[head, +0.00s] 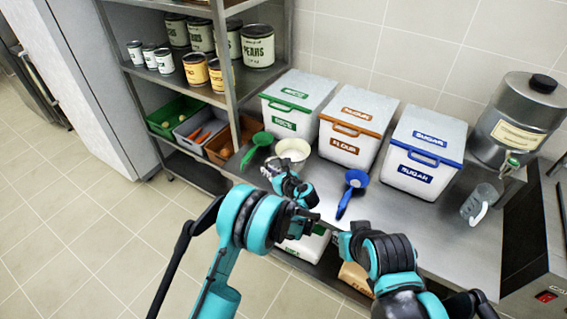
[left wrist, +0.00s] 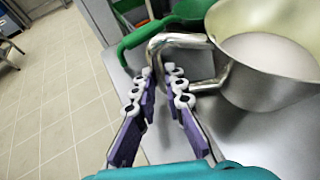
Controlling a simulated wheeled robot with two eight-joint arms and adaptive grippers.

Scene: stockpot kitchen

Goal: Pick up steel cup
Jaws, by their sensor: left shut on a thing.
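The steel cup (head: 295,158) stands on the steel counter in front of the rice bin, with white contents inside. In the left wrist view the cup (left wrist: 245,88) fills the upper right, and its looped metal handle (left wrist: 185,40) points toward my gripper. My left gripper (head: 275,172) is at the cup's near left side. In the left wrist view its fingers (left wrist: 160,78) are closed on the handle. My right arm reaches in from the lower right, low by the counter's front edge. Its fingers cannot be made out clearly.
A green scoop (head: 258,146) lies close left of the cup, and a blue scoop (head: 352,190) lies to its right. Bins for rice (head: 284,126), flour (head: 345,148) and sugar (head: 412,178) stand behind. A clear jug (head: 478,204) stands at right.

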